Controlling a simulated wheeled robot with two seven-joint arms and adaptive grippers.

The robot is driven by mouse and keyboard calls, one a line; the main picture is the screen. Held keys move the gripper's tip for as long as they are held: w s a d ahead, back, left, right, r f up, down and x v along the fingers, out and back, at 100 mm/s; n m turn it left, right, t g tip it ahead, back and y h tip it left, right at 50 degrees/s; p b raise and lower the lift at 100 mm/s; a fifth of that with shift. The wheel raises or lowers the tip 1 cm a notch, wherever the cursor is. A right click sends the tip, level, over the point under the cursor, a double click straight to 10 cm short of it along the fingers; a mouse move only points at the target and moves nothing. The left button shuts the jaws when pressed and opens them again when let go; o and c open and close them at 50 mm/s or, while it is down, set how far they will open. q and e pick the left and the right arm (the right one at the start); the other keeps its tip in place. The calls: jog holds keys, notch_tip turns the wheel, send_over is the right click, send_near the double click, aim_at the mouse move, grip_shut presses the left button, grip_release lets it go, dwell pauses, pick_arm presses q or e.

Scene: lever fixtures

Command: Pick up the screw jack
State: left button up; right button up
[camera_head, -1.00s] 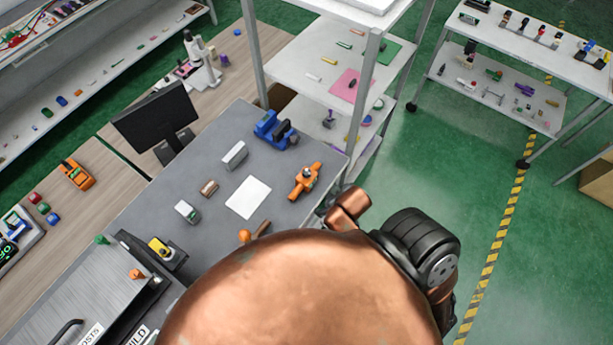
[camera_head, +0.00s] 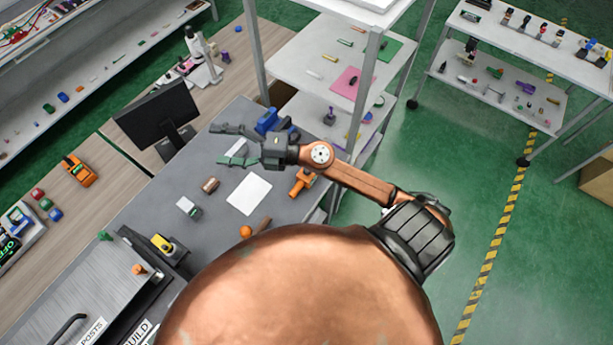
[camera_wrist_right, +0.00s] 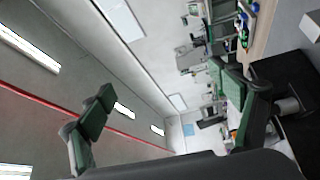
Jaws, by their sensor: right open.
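An orange fixture (camera_head: 301,183), which may be the screw jack, lies on the grey table (camera_head: 225,220) near its right edge in the head view. My right forearm covers its upper part. I cannot tell for sure that it is the jack. My right gripper (camera_head: 229,146) is open and empty above the table, to the left of the orange fixture, with its fingers pointing left. The right wrist view shows its two spread fingers (camera_wrist_right: 165,108) with nothing between them, facing the room and ceiling. My left gripper is not in view.
A blue vise (camera_head: 268,120) stands behind the gripper. A white sheet (camera_head: 249,194), a brown block (camera_head: 210,184) and a small grey-white box (camera_head: 188,207) lie on the table. A monitor (camera_head: 157,115) stands to the left. A shelf rack (camera_head: 300,60) stands beyond the right edge.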

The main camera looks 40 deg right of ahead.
notch_tip(320, 180, down, 5)
jog(key=s+a+n+g, duration=0.2)
jog(key=a+n+g, duration=0.1)
jog(key=n+g, duration=0.1)
jog(key=n+g+h, duration=0.3)
jog(key=g+h, duration=0.6)
jog(key=h, duration=0.5)
send_near(307, 173)
jog(key=f, duration=0.3)
jog(key=w+f, duration=0.1)
jog(key=f, duration=0.1)
jog(key=shift+d, duration=0.25)
jog(key=shift+d+f, duration=0.15)
jog(key=shift+f, duration=0.25)
notch_tip(307, 173, down, 7)
jog(key=shift+d+r+p, duration=0.1)
jog(key=shift+d+p, duration=0.05)
jog(key=shift+p, duration=0.9)
jog(key=c, duration=1.4)
